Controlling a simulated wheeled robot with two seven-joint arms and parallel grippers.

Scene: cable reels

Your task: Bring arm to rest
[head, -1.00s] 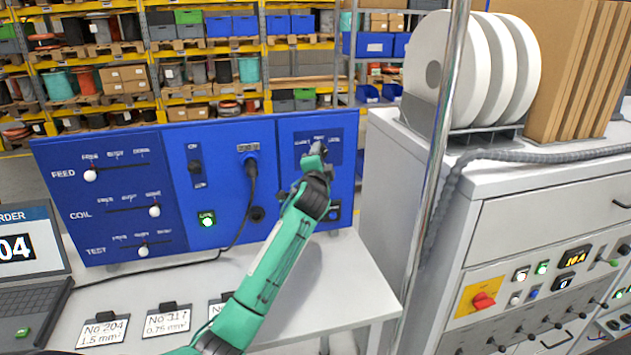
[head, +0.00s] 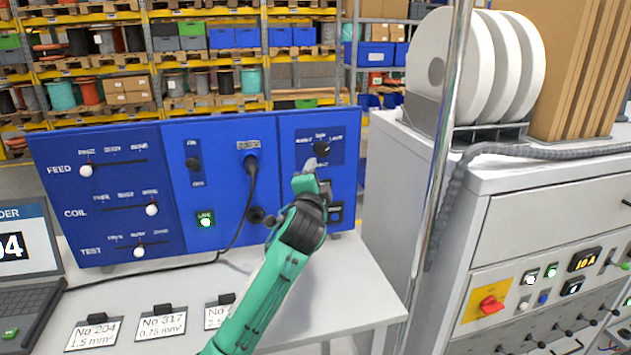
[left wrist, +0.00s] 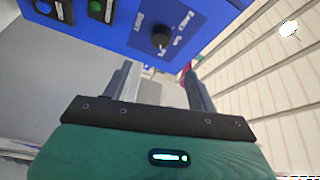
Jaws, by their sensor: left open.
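My left arm comes in from the bottom of the head view, green with a dark wrist joint. My left gripper (head: 309,166) is in front of the right section of the blue control panel (head: 225,200), just below a black rotary knob (head: 321,148). In the left wrist view, the two dark fingers of the gripper (left wrist: 160,88) stand apart with nothing between them. The knob (left wrist: 160,37) shows there beyond the fingertips, apart from them. My right gripper is in neither view.
The panel stands on a light table (head: 340,290) with several label cards (head: 162,326) and a laptop (head: 30,270) at left. A metal pole (head: 440,170) and a grey cabinet (head: 520,215) with white reels (head: 490,70) stand to the right. Shelves fill the back.

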